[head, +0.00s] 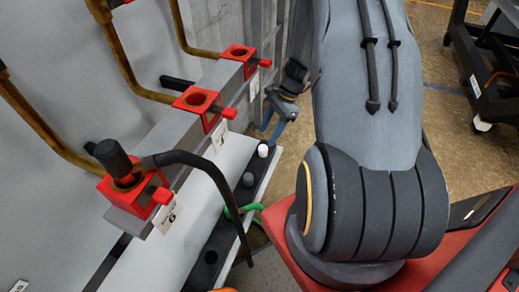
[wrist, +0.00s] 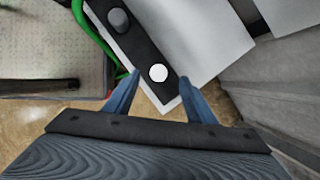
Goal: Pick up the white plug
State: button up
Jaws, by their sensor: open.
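The white plug (head: 263,151) stands in the far end of a black strip (head: 229,222) on a pale ledge. In the wrist view the white plug (wrist: 158,73) shows as a white disc seen from its end. My gripper (head: 271,127) is open and empty, with its blue fingers just beyond the plug in the head view. In the wrist view the fingertips of my gripper (wrist: 160,78) lie to the left and right of the plug, with a gap on each side. I cannot tell the height between fingertips and plug.
A grey plug (head: 248,180) and a black plug (head: 211,256) stand in the same strip. A green hose (head: 231,212) loops beside it. Red sockets (head: 197,98) with copper pipes line the wall side. A black connector with a cable (head: 115,160) sits in the nearest socket.

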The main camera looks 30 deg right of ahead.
aim_at(263, 147)
jog(key=shift+d+f+x, duration=0.1)
jog(key=shift+d+x, duration=0.05)
jog(key=shift+x, duration=0.9)
jog(key=shift+d+f+x, duration=0.1)
jog(key=shift+d+x, duration=0.05)
jog(key=shift+x, duration=0.9)
jog(key=shift+d+x, duration=0.2)
jog(key=shift+x, duration=0.85)
jog(key=shift+c, duration=0.4)
grip_shut()
